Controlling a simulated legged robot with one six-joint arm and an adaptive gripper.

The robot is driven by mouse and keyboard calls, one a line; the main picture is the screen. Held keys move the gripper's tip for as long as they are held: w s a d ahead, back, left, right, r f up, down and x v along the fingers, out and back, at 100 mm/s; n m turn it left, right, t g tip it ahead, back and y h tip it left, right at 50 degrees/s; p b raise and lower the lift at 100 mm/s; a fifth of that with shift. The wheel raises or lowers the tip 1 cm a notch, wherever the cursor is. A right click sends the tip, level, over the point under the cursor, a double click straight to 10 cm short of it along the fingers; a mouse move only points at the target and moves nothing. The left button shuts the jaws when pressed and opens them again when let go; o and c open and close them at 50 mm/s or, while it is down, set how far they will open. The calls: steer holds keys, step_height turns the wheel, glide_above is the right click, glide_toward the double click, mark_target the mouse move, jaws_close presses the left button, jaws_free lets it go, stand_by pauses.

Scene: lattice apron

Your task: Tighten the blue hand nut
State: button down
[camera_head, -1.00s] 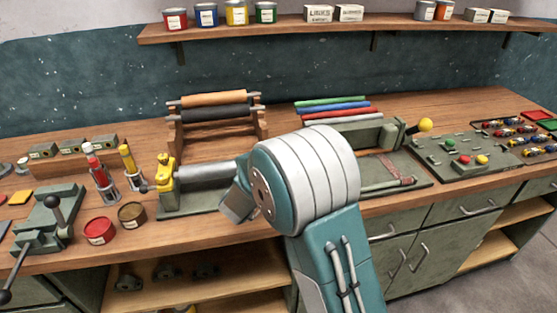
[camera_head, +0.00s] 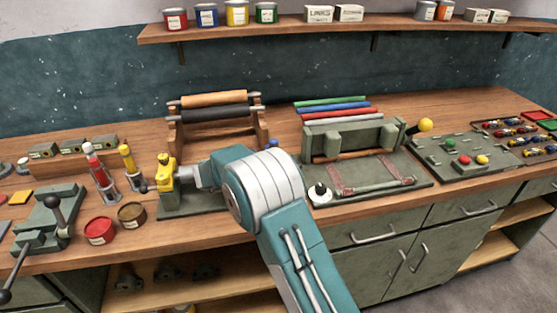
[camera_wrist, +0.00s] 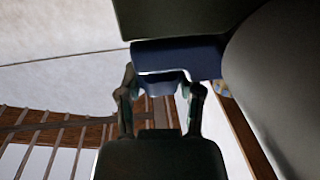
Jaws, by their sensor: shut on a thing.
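In the wrist view, my gripper (camera_wrist: 160,88) is shut on the dark blue hand nut (camera_wrist: 182,58), with one finger on each side of its lower part. Dark green metal lies above the nut, and a large pale grey rounded surface is close on its right. In the head view, my arm reaches left to the small roller press with the yellow end fitting (camera_head: 164,175). My wrist and forearm cover the right part of this press. The held nut and my fingertips cannot be made out there.
Ink tubes (camera_head: 103,178) and red (camera_head: 100,230) and brown tins (camera_head: 132,215) stand left of the press. A roller rack (camera_head: 262,128) is behind it. A green press (camera_head: 372,143) with a white knob (camera_head: 320,195) is to the right. A small blue item (camera_head: 271,143) shows behind my arm.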

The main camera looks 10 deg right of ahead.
steer(key=shift+w+g, duration=0.1)
steer(key=shift+g, duration=0.2)
steer(key=shift+c, duration=1.2)
jaws_free()
steer(key=shift+a, duration=0.1)
steer(key=shift+r, duration=0.1)
step_height(320, 180, up, 10)
steer(key=shift+f, duration=0.15)
